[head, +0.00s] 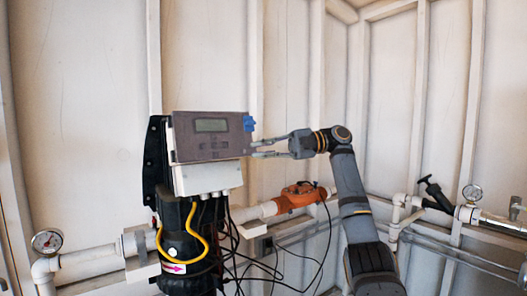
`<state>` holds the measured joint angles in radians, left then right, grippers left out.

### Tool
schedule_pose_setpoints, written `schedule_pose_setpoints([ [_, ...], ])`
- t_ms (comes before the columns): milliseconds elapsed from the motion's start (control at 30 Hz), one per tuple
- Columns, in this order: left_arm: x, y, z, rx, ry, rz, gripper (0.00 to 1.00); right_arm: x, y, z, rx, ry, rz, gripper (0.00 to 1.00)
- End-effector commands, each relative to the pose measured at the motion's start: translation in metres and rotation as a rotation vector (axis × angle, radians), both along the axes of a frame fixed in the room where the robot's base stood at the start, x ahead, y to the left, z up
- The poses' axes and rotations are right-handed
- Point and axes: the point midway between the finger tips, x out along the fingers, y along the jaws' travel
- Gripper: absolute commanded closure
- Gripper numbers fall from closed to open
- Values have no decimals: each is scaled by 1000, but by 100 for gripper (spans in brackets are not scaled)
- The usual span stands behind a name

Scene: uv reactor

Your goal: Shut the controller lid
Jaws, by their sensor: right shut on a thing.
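The controller has a grey-brown lid (190,150) with a small display and buttons, and a blue latch (249,123) at its upper right corner. The lid sits in front of the white controller box (208,180), whose lower part shows below it. The lid looks slightly skewed against the box; how wide the gap behind it is cannot be told. My right gripper (257,149) reaches in from the right, with its fingertips at the lid's right edge just below the blue latch, shut on that edge. The exact contact is too small to see. My left gripper is not in view.
Below the controller stands a black reactor body (182,245) with a yellow hose (160,238) and hanging black cables. An orange fitting (298,197) sits on the white pipe behind my right arm. Gauges (47,241) and valves flank both sides. The space above the controller is clear.

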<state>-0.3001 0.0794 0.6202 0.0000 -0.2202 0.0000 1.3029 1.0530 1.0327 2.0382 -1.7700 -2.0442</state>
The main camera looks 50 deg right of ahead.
Motion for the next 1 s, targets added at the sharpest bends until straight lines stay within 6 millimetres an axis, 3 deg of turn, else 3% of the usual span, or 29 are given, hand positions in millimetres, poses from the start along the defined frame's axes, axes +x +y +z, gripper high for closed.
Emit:
schedule_pose_setpoints([
  [267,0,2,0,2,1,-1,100,1,-1,1,4,-2,-3,100],
  [300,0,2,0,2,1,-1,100,1,-1,1,4,-2,-3,87],
  [467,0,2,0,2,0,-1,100,1,0,1,3,-2,-3,66],
  [833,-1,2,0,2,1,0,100,-1,-3,1,3,-2,-3,66],
  [1000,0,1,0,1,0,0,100,-16,-26,5,7,-5,-4,66],
])
